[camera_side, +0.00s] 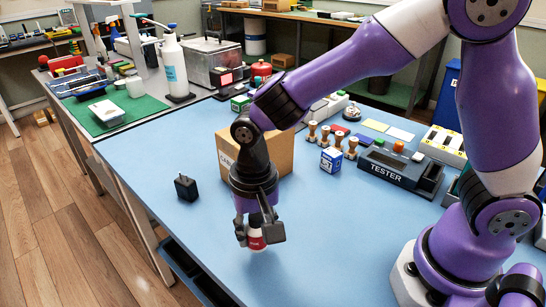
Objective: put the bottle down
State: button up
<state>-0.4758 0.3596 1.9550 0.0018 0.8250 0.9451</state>
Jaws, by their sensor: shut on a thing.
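My gripper (257,233) points down over the front part of the blue table (335,245). It is shut on a small bottle (256,243), of which a white part and a red band show between the fingers. The fingers hide most of the bottle. It is close to the tabletop, and I cannot tell whether its base touches it.
A small black block (186,188) stands to the left of my gripper. A cardboard box (272,152) is right behind my wrist. Several wooden stamps, a blue-white box (331,159) and a black tester (401,172) stand further right. The table front is clear.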

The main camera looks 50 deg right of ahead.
aim_at(259, 214)
jog(key=shift+f, duration=1.25)
jog(key=shift+f, duration=0.1)
jog(key=o, duration=1.2)
jog(key=shift+c, duration=0.2)
jog(key=r, duration=1.2)
jog(key=shift+d+r, duration=0.3)
jog(key=s+d+r+n+t, duration=0.1)
jog(key=s+d+n+t, duration=0.1)
jog(key=d, duration=0.4)
jog(key=s+d+r+n+t, duration=0.2)
jog(key=s+d+n+t, duration=0.1)
jog(key=d, duration=0.4)
jog(key=shift+s+d+r+t, duration=0.15)
jog(key=shift+s+t, duration=0.15)
jog(key=shift+s, duration=0.6)
